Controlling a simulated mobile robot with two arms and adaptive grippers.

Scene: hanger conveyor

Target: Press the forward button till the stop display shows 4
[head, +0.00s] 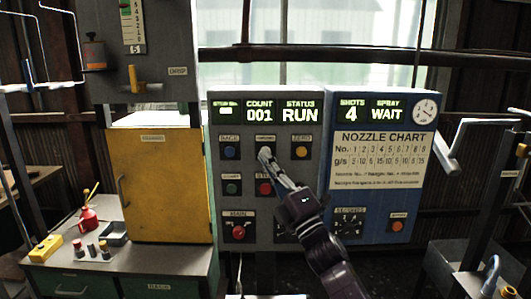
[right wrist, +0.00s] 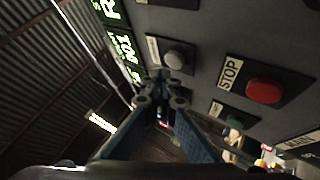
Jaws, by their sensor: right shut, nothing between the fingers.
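In the right wrist view a pale round button (right wrist: 174,60) shows just beyond the fingertips. My right gripper (head: 267,157) is shut and empty, with its tips at that button; I cannot tell whether they touch. The gripper also shows in the right wrist view (right wrist: 162,88). The stop display (head: 226,110), at the panel's top left, shows a bright block with no readable digit. My left gripper is not in view.
The grey panel (head: 222,165) also has a blue button (head: 230,152), a yellow button (head: 301,152) and a red stop button (right wrist: 264,90). Its displays read COUNT 001 and STATUS RUN. The blue panel (head: 333,205) at right reads SHOTS 4 and SPRAY WAIT. A yellow cabinet (head: 165,185) stands left.

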